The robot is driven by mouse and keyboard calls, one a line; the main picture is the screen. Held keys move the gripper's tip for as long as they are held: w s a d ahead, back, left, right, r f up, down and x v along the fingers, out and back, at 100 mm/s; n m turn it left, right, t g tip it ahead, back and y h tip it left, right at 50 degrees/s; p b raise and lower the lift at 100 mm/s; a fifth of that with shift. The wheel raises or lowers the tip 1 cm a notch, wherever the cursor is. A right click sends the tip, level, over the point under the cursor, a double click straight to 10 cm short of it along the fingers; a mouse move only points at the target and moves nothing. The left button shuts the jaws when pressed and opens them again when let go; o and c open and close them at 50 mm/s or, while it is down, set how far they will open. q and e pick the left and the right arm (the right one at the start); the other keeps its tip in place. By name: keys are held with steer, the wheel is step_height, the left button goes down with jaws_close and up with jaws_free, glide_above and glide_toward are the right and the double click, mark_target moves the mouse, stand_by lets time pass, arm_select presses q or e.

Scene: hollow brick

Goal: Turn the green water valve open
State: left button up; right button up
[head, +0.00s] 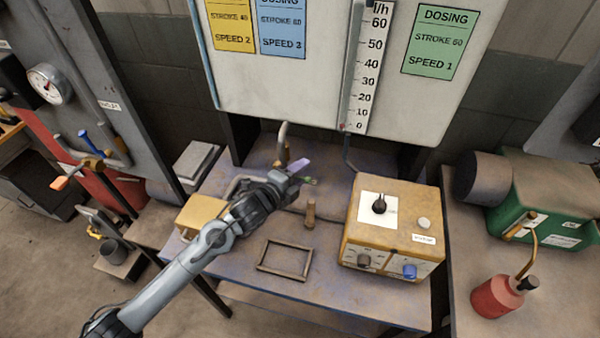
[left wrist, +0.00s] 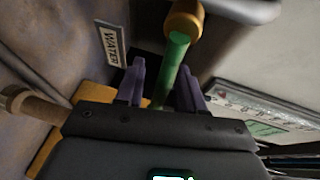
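The green valve handle (left wrist: 173,62) shows in the left wrist view, running down from a brass fitting (left wrist: 184,20) on a grey pipe. A small green part of it (head: 312,181) shows beside the gripper in the head view. A "WATER" label (left wrist: 110,44) is to its left. My left gripper (head: 304,171) is at the valve. Its two purple fingers (left wrist: 163,84) stand apart, with the green handle between them in the picture. The fingers look open; contact cannot be told. The handle's lower end is hidden behind the gripper body. My right gripper is not in view.
A yellow control box (head: 392,228) with knobs stands right on the bench. A wooden peg (head: 310,213) and an empty rectangular frame (head: 285,259) are nearer. The white panel (head: 300,90) hangs above. A red oil can (head: 497,297) is far right.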

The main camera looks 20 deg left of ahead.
arm_select(q)
steer(key=shift+c, duration=0.2)
jaws_close()
